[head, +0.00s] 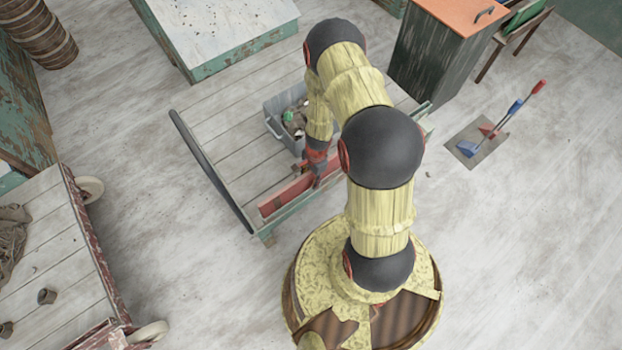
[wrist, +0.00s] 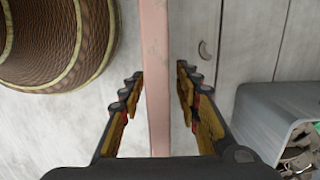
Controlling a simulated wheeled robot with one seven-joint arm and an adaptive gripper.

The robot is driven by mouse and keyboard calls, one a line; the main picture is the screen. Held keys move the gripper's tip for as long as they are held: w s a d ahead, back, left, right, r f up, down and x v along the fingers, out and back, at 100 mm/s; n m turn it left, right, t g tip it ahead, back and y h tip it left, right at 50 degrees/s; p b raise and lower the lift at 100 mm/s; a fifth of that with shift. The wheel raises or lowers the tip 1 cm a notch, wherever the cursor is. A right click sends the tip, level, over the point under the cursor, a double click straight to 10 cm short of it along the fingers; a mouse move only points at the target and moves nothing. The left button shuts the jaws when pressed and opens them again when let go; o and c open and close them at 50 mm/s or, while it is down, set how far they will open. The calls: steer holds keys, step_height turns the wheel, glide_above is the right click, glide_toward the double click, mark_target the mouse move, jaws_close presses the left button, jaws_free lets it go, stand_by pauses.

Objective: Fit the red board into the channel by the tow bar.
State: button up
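The red board (head: 285,197) is long and narrow and lies along the near side of a grey-planked cart in the head view. In the wrist view the board (wrist: 156,60) runs up the picture between my fingers. My gripper (head: 308,170) is at the board's middle in the head view. In the wrist view my gripper (wrist: 160,92) is open, one finger on each side of the board, with a visible gap on the right. A green edge strip (head: 300,215) runs just in front of the board. I cannot clearly make out the channel or the tow bar.
A grey bin (head: 272,122) with trimmings stands on the cart behind my gripper; it shows at right in the wrist view (wrist: 262,115). A dark rail (head: 210,170) bounds the cart's left end. Another cart (head: 60,240) is at left. Floor between the carts is clear.

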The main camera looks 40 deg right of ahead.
steer(key=r, duration=0.4)
steer(key=d+r, duration=0.1)
steer(key=r, duration=0.7)
steer(key=shift+d, duration=0.15)
stand_by(0.3)
steer(key=s+a+r+n+g+y, duration=0.1)
steer(key=s+a+r+n+g, duration=0.15)
steer(key=s+n, duration=0.2)
steer(key=s+a+r+n+t+p, duration=0.2)
steer(key=a+r+n, duration=0.1)
steer(key=r, duration=1.4)
steer(key=s+a+r+n+t+h+p, duration=0.1)
steer(key=s+a+r+n+t+p, duration=0.1)
steer(key=r, duration=1.5)
steer(key=s+a+r+n+t+h+p, duration=0.1)
steer(key=s+a+r+n+t+p, duration=0.2)
steer(key=r, duration=1.4)
steer(key=a+n+t, duration=0.1)
steer(key=a+n, duration=0.2)
steer(key=n, duration=0.2)
steer(key=shift+s+r, duration=0.35)
